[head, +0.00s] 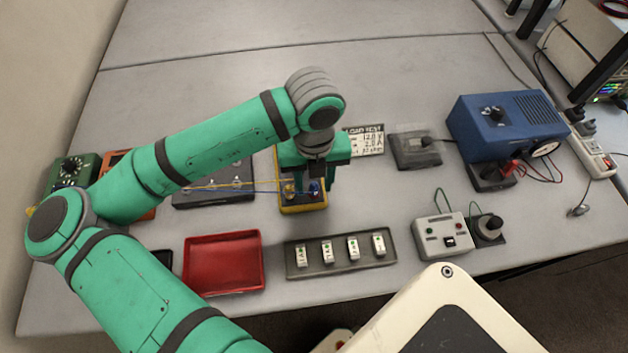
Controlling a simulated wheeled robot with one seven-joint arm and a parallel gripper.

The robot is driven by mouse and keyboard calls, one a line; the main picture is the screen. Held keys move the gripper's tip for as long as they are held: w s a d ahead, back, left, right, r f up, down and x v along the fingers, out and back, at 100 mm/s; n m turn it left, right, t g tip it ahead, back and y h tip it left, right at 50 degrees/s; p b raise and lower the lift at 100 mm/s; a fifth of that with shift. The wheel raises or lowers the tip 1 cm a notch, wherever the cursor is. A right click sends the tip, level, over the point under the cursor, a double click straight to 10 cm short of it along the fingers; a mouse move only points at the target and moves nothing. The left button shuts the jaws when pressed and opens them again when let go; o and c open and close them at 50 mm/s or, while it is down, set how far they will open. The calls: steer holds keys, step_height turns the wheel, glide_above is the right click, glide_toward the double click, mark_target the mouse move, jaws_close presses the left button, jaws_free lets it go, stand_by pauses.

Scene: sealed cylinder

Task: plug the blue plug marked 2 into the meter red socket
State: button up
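The yellow meter (303,209) lies near the middle of the bench in the head view, partly covered by my arm. My gripper (316,186) points down over the meter's front end. A small blue piece (315,188), perhaps the blue plug, shows between or just behind the fingers. Its marking is too small to read. A yellowish piece (289,189) sits at the meter's left side. I cannot make out the red socket. The finger gap and any contact with the blue piece are too small to tell.
Thin leads run left from the meter over a dark box (213,190). A red tray (222,263) and a grey rack (341,256) with several white pieces lie in front. A switch box (441,237) and a blue power supply (507,127) stand right. The bench behind is clear.

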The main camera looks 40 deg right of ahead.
steer(key=shift+r, duration=0.15)
step_height(320, 180, up, 10)
steer(key=shift+r, duration=0.25)
steer(key=shift+w, duration=0.1)
stand_by(0.6)
